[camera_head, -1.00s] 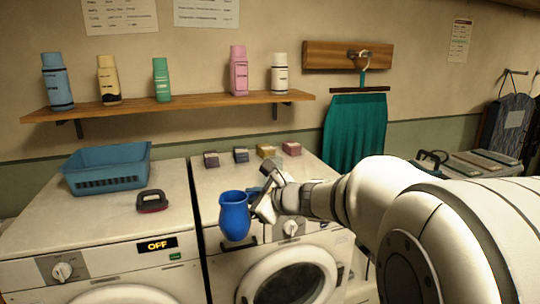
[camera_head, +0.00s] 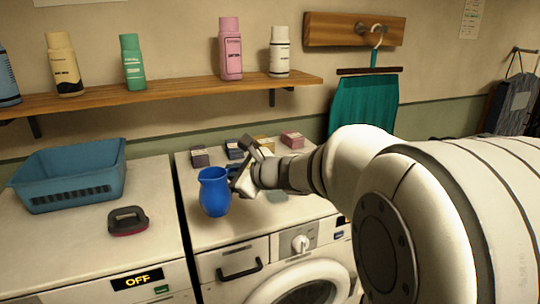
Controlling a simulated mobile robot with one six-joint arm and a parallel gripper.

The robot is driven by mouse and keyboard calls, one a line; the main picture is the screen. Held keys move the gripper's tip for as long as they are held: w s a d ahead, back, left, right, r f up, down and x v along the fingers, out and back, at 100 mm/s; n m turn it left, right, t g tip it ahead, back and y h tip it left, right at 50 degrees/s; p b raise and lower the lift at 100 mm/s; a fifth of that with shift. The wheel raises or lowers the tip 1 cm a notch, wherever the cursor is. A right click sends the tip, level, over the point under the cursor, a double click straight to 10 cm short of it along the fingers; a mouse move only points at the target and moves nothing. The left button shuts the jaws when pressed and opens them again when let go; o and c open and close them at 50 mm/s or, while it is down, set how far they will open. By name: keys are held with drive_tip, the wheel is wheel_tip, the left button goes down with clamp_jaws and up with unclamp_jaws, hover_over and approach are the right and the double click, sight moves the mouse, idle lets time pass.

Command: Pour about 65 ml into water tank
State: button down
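A blue jug (camera_head: 214,194) hangs upright at the end of my arm, in front of or over the top of the right washing machine; its exact height is hard to tell. My gripper (camera_head: 240,178) is at the jug's right side and looks shut on its handle, which is mostly hidden by the fingers. The liquid inside the jug cannot be seen. I cannot make out a thing that is clearly the water tank. A flat grey-green thing (camera_head: 284,193) lies on the machine behind my gripper, partly covered.
Several small boxes (camera_head: 292,140) stand at the back of the right machine (camera_head: 225,235). A blue basket (camera_head: 70,178) and a dark-handled brush-like thing (camera_head: 128,222) are on the left machine (camera_head: 60,245). A shelf (camera_head: 170,95) with bottles is above. My arm hides the right side.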

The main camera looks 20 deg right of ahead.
drive_tip(key=shift+w+r, duration=0.1)
drive_tip(key=shift+w, duration=0.2)
